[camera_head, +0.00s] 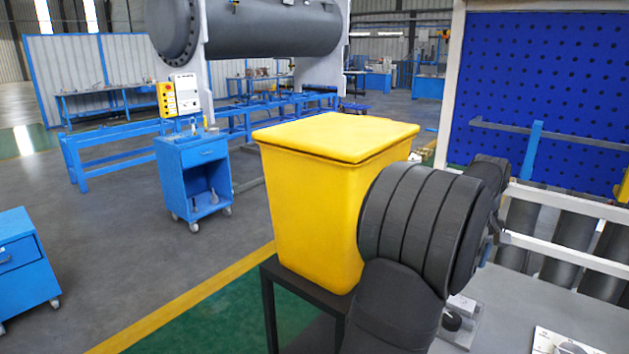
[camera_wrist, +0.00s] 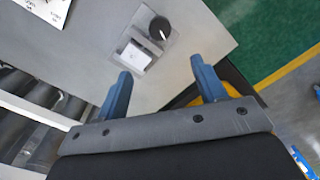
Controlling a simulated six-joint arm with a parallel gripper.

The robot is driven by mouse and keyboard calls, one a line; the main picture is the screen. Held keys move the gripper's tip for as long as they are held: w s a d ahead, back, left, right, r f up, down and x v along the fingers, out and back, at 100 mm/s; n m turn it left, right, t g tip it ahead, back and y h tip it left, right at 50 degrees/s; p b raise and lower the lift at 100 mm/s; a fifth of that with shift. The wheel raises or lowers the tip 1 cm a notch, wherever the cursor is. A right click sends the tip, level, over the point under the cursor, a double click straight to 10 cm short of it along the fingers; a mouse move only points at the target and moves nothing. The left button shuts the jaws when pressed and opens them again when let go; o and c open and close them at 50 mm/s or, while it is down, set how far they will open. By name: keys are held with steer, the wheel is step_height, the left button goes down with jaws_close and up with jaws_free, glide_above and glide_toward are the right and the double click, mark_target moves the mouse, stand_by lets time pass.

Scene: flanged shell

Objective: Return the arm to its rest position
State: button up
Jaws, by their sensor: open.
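My gripper (camera_wrist: 162,85) shows in the wrist view with its two blue fingers apart and nothing between them. It is above the grey bench top (camera_wrist: 95,60), near the bench edge. A small fixture with a black knob (camera_wrist: 159,28) and a light block (camera_wrist: 134,57) sits on the bench beyond the fingertips.
A lidded yellow bin (camera_head: 313,210) stands on a dark stand (camera_head: 285,285) beside my arm. A blue perforated panel (camera_head: 550,80) rises behind the bench. A blue cart (camera_head: 192,172) and a large grey cylinder (camera_head: 270,28) are farther off. The floor at left has open room.

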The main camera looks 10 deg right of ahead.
step_height(320, 180, down, 17)
steer(key=shift+f, duration=0.1)
stand_by(0.4)
steer(key=shift+r, duration=0.2)
steer(key=shift+f, duration=0.25)
steer(key=m, duration=0.4)
steer(key=shift+r, duration=0.15)
steer(key=m, duration=0.4)
steer(key=shift+m, duration=0.3)
steer(key=m, duration=0.4)
steer(key=shift+m, duration=2.3)
steer(key=shift+o, duration=0.5)
